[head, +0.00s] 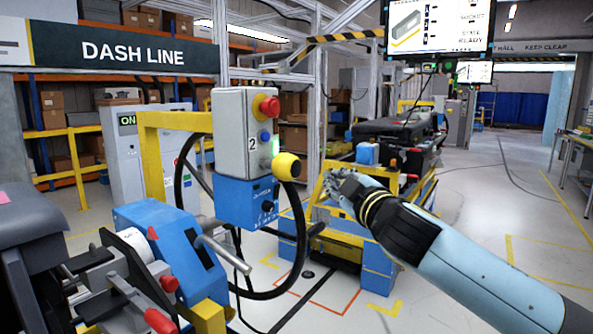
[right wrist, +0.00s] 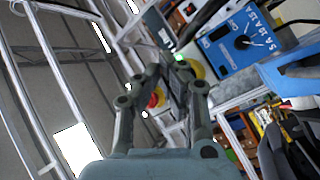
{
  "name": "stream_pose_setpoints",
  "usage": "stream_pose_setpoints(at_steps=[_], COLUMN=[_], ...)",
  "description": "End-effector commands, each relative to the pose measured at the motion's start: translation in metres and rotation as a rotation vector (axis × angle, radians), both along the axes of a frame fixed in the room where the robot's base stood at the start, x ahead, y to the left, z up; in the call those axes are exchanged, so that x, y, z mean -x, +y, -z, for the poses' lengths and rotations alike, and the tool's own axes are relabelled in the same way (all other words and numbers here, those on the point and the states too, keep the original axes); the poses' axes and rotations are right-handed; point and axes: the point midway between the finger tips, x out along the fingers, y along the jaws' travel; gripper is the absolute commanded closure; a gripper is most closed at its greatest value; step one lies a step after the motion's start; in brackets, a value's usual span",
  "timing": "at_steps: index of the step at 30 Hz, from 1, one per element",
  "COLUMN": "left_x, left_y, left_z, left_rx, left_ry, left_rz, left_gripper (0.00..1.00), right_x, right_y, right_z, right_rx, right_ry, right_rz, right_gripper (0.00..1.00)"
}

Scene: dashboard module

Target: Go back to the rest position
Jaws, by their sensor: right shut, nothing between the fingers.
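My right arm reaches in from the lower right in the head view, and its gripper (head: 338,184) is in front of the yellow and blue cart, to the right of the control box (head: 247,130). In the right wrist view the gripper (right wrist: 172,68) points toward the control box's blue part (right wrist: 248,42). Its fingers are shut with nothing between them. A gap shows between the gripper and the control box in the head view. My left gripper does not show in either view.
The control box carries a red button (head: 269,106) and a yellow knob (head: 287,166). A blue fixture (head: 170,245) with red-tipped levers stands at lower left. The yellow and blue cart (head: 378,262) stands behind my right gripper. Open floor (head: 480,200) lies at right.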

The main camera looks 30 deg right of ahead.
Motion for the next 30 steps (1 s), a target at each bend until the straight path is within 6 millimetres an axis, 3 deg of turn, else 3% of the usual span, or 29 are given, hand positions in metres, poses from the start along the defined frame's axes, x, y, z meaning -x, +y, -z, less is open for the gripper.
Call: stream_pose_setpoints(at_steps=[15, 18, 20, 23, 26, 30], left_x=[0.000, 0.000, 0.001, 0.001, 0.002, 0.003], left_y=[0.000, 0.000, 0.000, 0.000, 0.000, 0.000], left_z=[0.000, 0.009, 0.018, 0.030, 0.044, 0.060], left_rx=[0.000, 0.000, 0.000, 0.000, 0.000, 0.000], left_ry=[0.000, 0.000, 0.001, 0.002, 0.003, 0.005], left_rz=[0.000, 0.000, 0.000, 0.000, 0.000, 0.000], left_gripper=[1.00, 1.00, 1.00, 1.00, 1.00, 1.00], right_x=[0.000, 0.003, 0.006, 0.011, 0.023, 0.054], right_y=[0.000, 0.001, 0.003, -0.003, -0.008, -0.010], right_z=[0.001, 0.017, 0.040, 0.103, 0.185, 0.300], right_rx=[0.000, -0.008, -0.023, -0.066, -0.131, -0.227], right_ry=[0.000, 0.013, 0.037, 0.122, 0.240, 0.411], right_rz=[0.000, 0.000, 0.006, 0.033, 0.061, 0.100], right_gripper=[1.00, 1.00, 1.00, 1.00, 1.00, 1.00])
